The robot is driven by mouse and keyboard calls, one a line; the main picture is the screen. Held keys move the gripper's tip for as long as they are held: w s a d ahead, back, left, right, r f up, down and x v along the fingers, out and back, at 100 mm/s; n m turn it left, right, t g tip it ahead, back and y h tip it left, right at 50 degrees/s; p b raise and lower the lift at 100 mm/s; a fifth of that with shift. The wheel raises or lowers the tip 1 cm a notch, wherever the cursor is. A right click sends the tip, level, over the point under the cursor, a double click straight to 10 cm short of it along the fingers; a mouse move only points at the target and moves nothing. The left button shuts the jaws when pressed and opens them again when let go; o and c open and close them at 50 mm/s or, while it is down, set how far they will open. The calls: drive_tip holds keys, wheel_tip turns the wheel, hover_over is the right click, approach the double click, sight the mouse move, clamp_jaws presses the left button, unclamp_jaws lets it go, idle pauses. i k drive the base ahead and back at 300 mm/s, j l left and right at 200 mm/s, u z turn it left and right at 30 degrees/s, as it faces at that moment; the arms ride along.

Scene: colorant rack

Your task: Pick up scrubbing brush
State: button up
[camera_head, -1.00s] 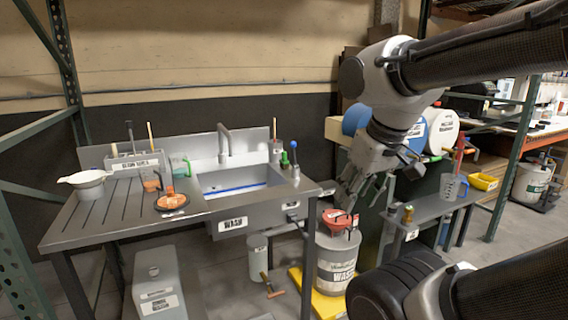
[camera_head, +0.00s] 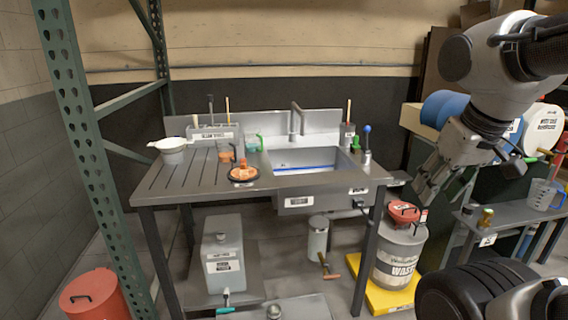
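No single item is clear enough to name as the scrubbing brush. Candidates are a wooden-handled tool (camera_head: 325,266) near the floor under the sink, thin handles (camera_head: 227,106) rising from a labelled grey holder (camera_head: 213,133), and a wooden handle (camera_head: 348,110) in a grey container right of the sink. An orange item (camera_head: 243,171) sits on a round dark dish on the counter. My gripper (camera_head: 432,188) hangs at the right, fingers apart and seemingly empty. It is in front of the side bench, away from the counter.
The grey sink counter (camera_head: 185,183) holds a white bowl and a green-handled jug (camera_head: 252,143). A green rack post (camera_head: 98,160) stands at left. A waste bin (camera_head: 397,255) with a red lid stands on a yellow base at right. Grey floor shows between them.

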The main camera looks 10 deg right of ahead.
sight(355, 148)
drive_tip(key=i+l+u, duration=0.1)
drive_tip(key=l, duration=0.25)
drive_tip(key=i+l+u, duration=0.1)
drive_tip(key=i+l, duration=0.2)
drive_tip(key=i+l+u, duration=0.1)
drive_tip(key=l, duration=0.35)
drive_tip(key=i+l+u, duration=0.15)
drive_tip(key=l, duration=0.25)
drive_tip(key=i+l+u, duration=0.1)
drive_tip(key=l, duration=0.35)
drive_tip(key=i+l+u, duration=0.1)
drive_tip(key=l, duration=0.3)
drive_tip(key=i+l+u, duration=0.1)
drive_tip(key=l, duration=0.35)
drive_tip(key=i, duration=0.1)
